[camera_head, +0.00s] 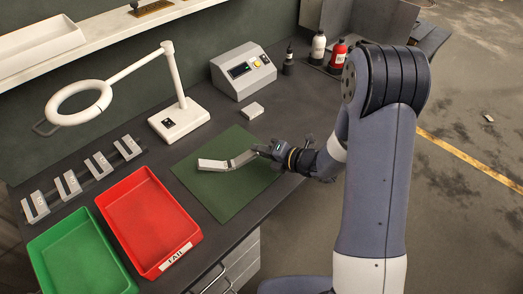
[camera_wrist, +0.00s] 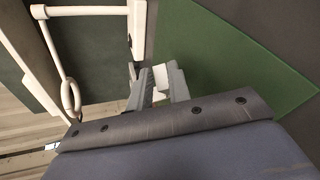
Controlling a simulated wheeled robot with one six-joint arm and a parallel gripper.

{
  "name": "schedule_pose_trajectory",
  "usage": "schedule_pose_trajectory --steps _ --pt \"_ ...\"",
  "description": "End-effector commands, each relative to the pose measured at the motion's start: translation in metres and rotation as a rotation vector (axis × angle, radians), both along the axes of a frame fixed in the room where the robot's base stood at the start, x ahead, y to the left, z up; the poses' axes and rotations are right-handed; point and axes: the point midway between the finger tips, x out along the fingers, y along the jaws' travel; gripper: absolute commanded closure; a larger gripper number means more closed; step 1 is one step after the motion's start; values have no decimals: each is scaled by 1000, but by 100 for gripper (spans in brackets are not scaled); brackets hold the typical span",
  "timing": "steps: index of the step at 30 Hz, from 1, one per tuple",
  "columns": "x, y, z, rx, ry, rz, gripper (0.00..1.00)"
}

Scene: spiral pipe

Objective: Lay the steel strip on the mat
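The steel strip (camera_head: 212,164) is a pale, flat bar over the left part of the green mat (camera_head: 231,198). I cannot tell whether it rests on the mat or is slightly above it. My gripper (camera_head: 240,159) reaches in from the right, low over the mat, with its fingertips at the strip's right end. In the wrist view, my two fingers (camera_wrist: 162,84) stand a little apart, with a pale piece of the strip (camera_wrist: 160,76) seen between them; the gripper looks shut on it. The mat also shows in the wrist view (camera_wrist: 225,70). Most of the strip is hidden there.
A red tray (camera_head: 150,222) and a green tray (camera_head: 80,258) stand at the left front. A rack (camera_head: 92,176) with several pale pieces is behind them. A white magnifier lamp (camera_head: 180,118), a grey meter box (camera_head: 243,72) and a small white block (camera_head: 252,111) stand behind the mat.

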Motion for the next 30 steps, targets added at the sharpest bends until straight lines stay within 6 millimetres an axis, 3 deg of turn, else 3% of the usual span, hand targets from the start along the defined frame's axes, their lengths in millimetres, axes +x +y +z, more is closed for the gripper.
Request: schedule_pose_trajectory --steps 7,17,30 --pt "0 0 -1 -2 1 0 61" --pt "-3 -5 -1 -5 3 -1 60" --pt "-37 -67 25 -4 -1 -5 60"
